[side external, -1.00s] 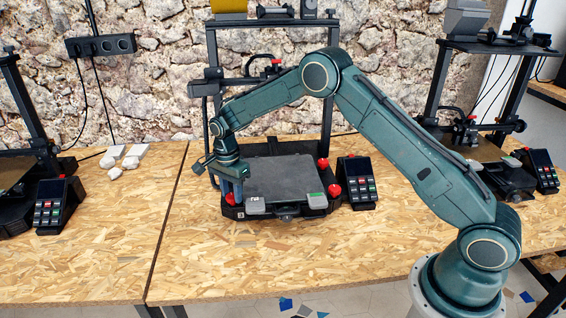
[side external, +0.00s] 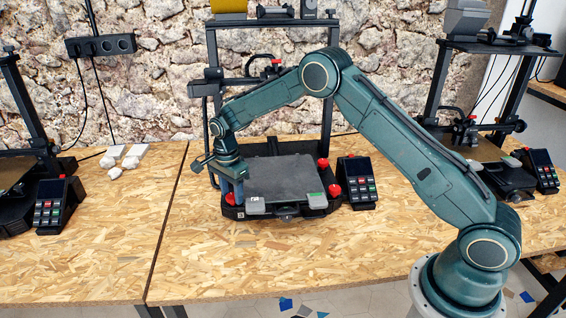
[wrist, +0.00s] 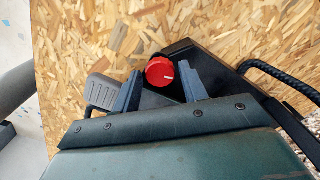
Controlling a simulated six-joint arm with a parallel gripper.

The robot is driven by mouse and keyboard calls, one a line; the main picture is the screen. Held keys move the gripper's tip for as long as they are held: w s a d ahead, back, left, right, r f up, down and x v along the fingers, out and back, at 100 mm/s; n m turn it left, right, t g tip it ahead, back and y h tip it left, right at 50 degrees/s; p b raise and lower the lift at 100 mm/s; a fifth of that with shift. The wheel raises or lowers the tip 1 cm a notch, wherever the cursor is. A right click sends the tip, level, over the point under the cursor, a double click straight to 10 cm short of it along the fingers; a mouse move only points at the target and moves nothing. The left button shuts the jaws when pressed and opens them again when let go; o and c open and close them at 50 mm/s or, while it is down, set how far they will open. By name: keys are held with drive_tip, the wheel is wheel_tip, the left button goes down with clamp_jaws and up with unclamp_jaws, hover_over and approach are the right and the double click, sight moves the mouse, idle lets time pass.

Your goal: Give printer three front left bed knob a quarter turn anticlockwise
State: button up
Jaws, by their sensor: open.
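The middle printer has a flat grey bed (side external: 284,177) with red knobs at its corners. Its front left knob (side external: 231,199) is red and sits at the bed's left front corner. In the wrist view the red knob (wrist: 161,72) shows a white mark line pointing to its right side. My gripper (side external: 233,192) points down over this knob. In the wrist view its two fingers (wrist: 160,87) are open, one on each side of the knob, with small gaps visible. Whether the fingertips reach the knob's height is hard to tell.
A control box with screen and buttons (side external: 356,182) stands right of the middle printer. Other printers stand at the left and right edges. White lumps (side external: 122,163) lie on the table at back left. The chipboard table (side external: 240,265) is clear in front.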

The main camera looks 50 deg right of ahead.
sight(232, 196)
drive_tip(key=shift+m, duration=0.9)
wheel_tip(232, 196, up, 14)
drive_tip(key=s+d+r+n+t, duration=0.1)
drive_tip(key=s+r+n+t, duration=0.1)
drive_tip(key=s+r+n, duration=0.6)
drive_tip(key=shift+s+d+r, duration=0.2)
drive_tip(key=shift+s+r, duration=2.75)
drive_tip(key=shift+s, duration=0.65)
drive_tip(key=shift+o, duration=0.5)
